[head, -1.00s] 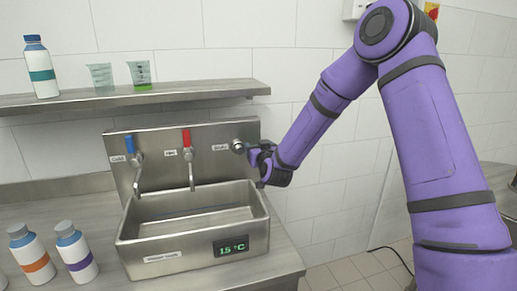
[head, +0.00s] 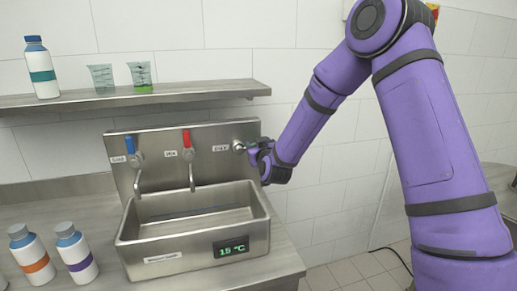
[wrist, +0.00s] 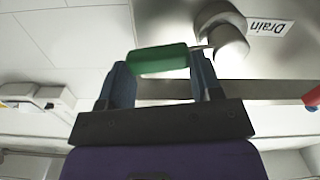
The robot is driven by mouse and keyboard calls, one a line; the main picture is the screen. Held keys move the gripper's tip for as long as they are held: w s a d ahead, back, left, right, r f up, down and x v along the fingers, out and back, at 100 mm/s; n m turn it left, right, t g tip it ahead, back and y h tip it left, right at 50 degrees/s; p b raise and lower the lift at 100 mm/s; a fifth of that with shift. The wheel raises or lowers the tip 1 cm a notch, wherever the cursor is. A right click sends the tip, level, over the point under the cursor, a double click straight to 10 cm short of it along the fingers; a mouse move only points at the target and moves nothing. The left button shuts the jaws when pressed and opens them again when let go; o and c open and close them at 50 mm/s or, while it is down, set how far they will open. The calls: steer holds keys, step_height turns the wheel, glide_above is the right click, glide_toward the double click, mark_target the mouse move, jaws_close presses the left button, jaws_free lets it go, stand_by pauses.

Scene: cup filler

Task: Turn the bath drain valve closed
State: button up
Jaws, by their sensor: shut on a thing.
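The drain valve (head: 238,146) is a round metal fitting at the right end of the steel back panel, beside its "Drain" label (head: 221,148). In the wrist view its metal body (wrist: 222,32) and upside-down label (wrist: 270,27) show at the upper right. Its green handle (wrist: 160,58) sticks out sideways from the metal body. My gripper (wrist: 160,72) is shut on the green handle, with one dark blue finger at each side of it. In the head view my gripper (head: 254,152) is right beside the valve and hides most of the handle.
A blue-handled tap (head: 130,146) and a red-handled tap (head: 187,139) stand left over the steel basin (head: 165,258). Its display (head: 231,248) reads 15 °C. A shelf (head: 200,89) with a bottle and two beakers is above. Bottles stand front left.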

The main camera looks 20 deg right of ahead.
steer(key=a+r+n, duration=0.4)
steer(key=a+n, duration=0.3)
steer(key=n, duration=0.8)
steer(key=shift+n, duration=0.4)
stand_by(0.4)
steer(key=o, duration=1)
steer(key=s, duration=1.1)
steer(key=shift+w, duration=0.1)
